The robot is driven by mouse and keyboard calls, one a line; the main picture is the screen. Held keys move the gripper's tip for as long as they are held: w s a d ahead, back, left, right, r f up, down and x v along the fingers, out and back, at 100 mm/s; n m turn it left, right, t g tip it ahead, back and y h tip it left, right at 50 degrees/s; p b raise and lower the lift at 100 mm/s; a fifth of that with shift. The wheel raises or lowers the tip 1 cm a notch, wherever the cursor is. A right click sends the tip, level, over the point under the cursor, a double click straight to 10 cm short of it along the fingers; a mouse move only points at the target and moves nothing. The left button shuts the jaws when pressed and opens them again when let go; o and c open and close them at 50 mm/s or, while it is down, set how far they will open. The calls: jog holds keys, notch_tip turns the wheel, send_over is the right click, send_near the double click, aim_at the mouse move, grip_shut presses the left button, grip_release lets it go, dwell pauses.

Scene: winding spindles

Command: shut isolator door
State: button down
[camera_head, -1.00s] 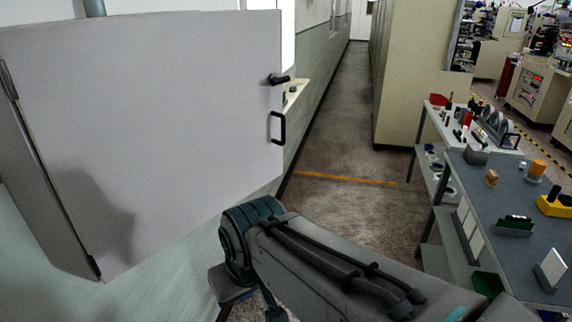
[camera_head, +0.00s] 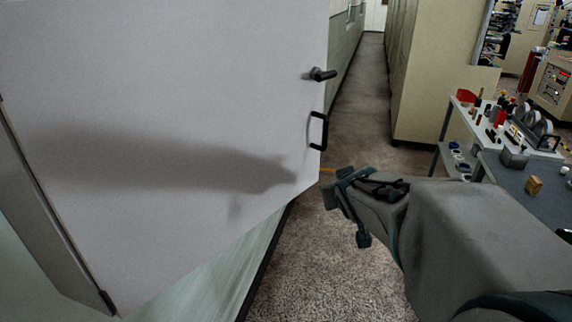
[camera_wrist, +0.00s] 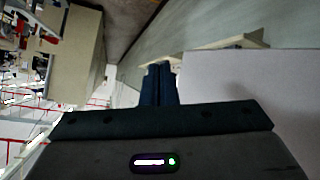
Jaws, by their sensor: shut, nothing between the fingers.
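The isolator door (camera_head: 170,90) is a large pale panel filling the left of the head view. Its hinge side meets the grey box side (camera_head: 40,210) at lower left. A black latch knob (camera_head: 320,74) and a black pull handle (camera_head: 319,131) sit near its right edge. How far the door stands open is hard to tell; the box's inside is hidden. My gripper (camera_head: 338,192) is right of and below the handle, near the door's lower right corner. In the wrist view my gripper (camera_wrist: 157,68) is shut and empty, beside the pale door panel (camera_wrist: 250,85).
A bench (camera_head: 520,180) with several small parts stands at the right. A tall beige cabinet (camera_head: 440,85) stands beyond it. A clear aisle (camera_head: 360,100) runs back between the cabinet and the green wall. Bare floor (camera_head: 320,260) lies below my arm.

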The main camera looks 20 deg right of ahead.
jog(key=w+d+n+t, duration=0.1)
jog(key=w+d+t, duration=0.1)
jog(key=w+d, duration=0.15)
jog(key=n+t+y+b, duration=0.3)
jog(key=n+y, duration=0.3)
jog(key=y, duration=0.7)
send_near(314, 176)
jog(key=p+x, duration=0.4)
jog(key=x, duration=0.3)
